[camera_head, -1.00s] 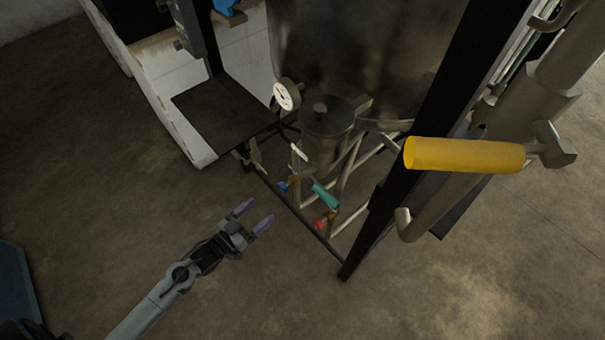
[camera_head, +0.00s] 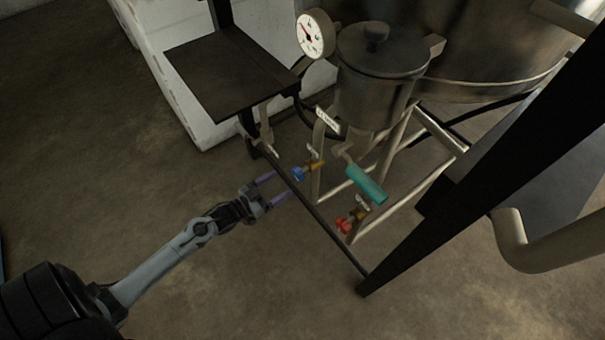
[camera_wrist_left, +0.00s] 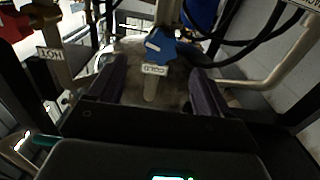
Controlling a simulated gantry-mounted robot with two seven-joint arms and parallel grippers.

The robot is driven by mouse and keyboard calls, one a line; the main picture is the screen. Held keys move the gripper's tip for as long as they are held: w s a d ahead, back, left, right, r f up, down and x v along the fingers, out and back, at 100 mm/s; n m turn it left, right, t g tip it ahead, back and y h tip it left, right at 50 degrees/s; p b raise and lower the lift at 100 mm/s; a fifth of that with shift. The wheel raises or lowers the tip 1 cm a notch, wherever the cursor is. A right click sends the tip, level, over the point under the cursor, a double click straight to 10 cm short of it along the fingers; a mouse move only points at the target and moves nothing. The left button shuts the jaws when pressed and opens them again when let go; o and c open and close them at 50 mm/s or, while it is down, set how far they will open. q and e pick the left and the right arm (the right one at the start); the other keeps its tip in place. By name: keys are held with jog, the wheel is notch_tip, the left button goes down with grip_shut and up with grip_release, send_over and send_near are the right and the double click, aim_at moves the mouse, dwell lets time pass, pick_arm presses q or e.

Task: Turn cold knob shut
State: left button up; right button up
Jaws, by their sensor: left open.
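The cold knob is a small blue star-shaped handle (camera_head: 299,173) on a brass valve, low on the frame under the vessel. In the left wrist view the blue knob (camera_wrist_left: 160,46) is at the top centre, with a "COLD" label (camera_wrist_left: 155,69) just below it. My left gripper (camera_head: 277,188) is open, its two purple fingers pointing at the knob from the left, a short gap away. In the wrist view the fingers (camera_wrist_left: 158,88) are spread on either side, with nothing between them. My right gripper is not in view.
A red knob (camera_head: 344,224) sits to the right and nearer; a "HOT" label (camera_wrist_left: 49,53) shows in the wrist view. A black frame rail (camera_head: 317,219) runs in front of the valves. The floor (camera_head: 215,285) is clear.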

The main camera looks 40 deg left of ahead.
aim_at(294, 175)
pick_arm(q)
jog(key=b+x, duration=0.4)
jog(key=x, duration=0.5)
jog(key=shift+w, duration=0.25)
jog(key=shift+w+d, duration=0.15)
jog(key=shift+w, duration=0.2)
jog(key=c, duration=1)
jog(key=shift+o, duration=0.2)
